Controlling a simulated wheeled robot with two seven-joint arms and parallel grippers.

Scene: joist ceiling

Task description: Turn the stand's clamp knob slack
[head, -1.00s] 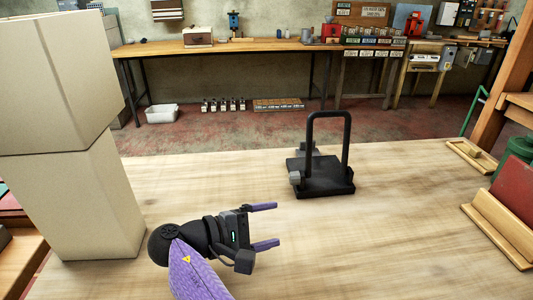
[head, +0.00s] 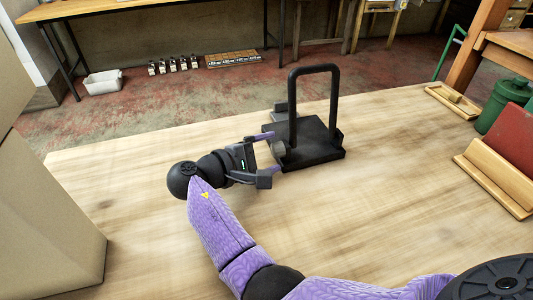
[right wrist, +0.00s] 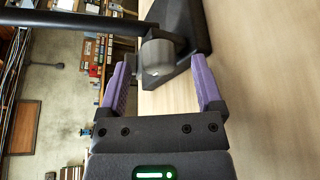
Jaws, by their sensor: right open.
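The stand (head: 318,142) is black, with a flat base and an upright looped frame, and it stands on the wooden table. Its clamp knob (head: 278,150) is a grey cylinder on the base's left side. My right gripper (head: 272,152) is open at the knob, with its purple fingers pointing right. In the right wrist view the knob (right wrist: 156,60) sits between the two spread fingers of the gripper (right wrist: 164,85), with a gap visible on the right side. Whether the left finger touches it I cannot tell. My left gripper is not in view.
Large beige boxes (head: 45,215) stand at the left. A wooden holder with a red panel (head: 495,180), a green canister (head: 506,105) and a small wooden tray (head: 453,101) are at the right. The table between is clear.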

